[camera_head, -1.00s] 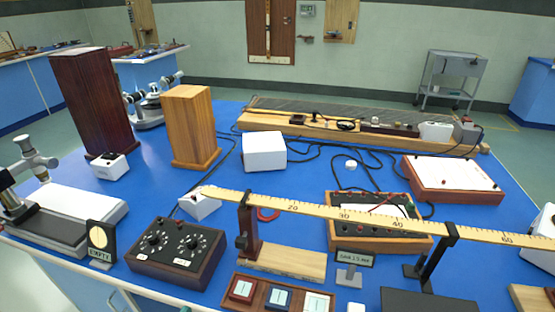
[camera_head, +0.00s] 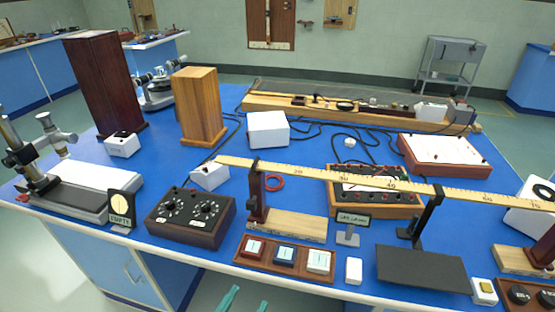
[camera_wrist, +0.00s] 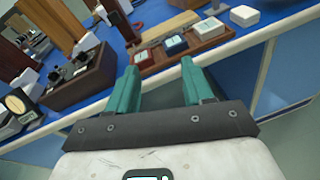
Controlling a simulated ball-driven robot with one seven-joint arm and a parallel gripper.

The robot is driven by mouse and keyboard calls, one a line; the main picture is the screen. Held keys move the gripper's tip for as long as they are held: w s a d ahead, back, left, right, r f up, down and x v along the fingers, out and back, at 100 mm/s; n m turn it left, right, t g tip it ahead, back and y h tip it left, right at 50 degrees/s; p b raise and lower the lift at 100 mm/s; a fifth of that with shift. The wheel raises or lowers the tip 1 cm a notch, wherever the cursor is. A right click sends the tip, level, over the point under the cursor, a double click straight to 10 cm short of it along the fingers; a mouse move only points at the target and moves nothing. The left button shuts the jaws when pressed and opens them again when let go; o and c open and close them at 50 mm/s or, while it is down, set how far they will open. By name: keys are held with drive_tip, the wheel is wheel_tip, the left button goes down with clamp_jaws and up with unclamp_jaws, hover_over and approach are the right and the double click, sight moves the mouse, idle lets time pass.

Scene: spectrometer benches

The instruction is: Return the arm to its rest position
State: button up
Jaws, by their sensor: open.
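My gripper (camera_wrist: 163,84) shows in the wrist view with its two teal fingers apart and nothing between them. Its fingertips also show at the bottom of the head view (camera_head: 246,301), in front of and below the bench's front edge. The fingers point toward the blue bench top (camera_head: 75,220), and they touch nothing that I can see. The rest of the arm is out of the head view.
Near the bench's front edge are a wooden tray of small blocks (camera_head: 240,264), a dark knob box (camera_head: 190,217) and a small white block (camera_head: 354,270). A long yellow ruler (camera_head: 340,174) spans above. Floor (camera_head: 205,295) is free in front.

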drive_tip(key=s+d+f+m+g, duration=0.1)
drive_tip(key=d+f+m+g, duration=0.2)
drive_tip(key=d+m, duration=0.35)
drive_tip(key=s+d+f+m+g+p, duration=0.1)
drive_tip(key=d+f+m+g, duration=0.25)
drive_tip(key=d, duration=0.55)
drive_tip(key=s+d+f+m+g, duration=0.1)
drive_tip(key=d+f+m+g, duration=0.1)
drive_tip(key=d+f+m, duration=0.35)
drive_tip(key=s+d+f+m+g+y+p, duration=0.1)
drive_tip(key=s+d+m+g+y, duration=0.4)
drive_tip(key=s+d+m, duration=0.7)
drive_tip(key=s+m, duration=0.2)
drive_tip(key=s, duration=0.2)
drive_tip(key=shift+s+d+f+y+p, duration=0.15)
drive_tip(key=shift+d+f+y+p, duration=0.1)
drive_tip(key=shift+y+p, duration=0.1)
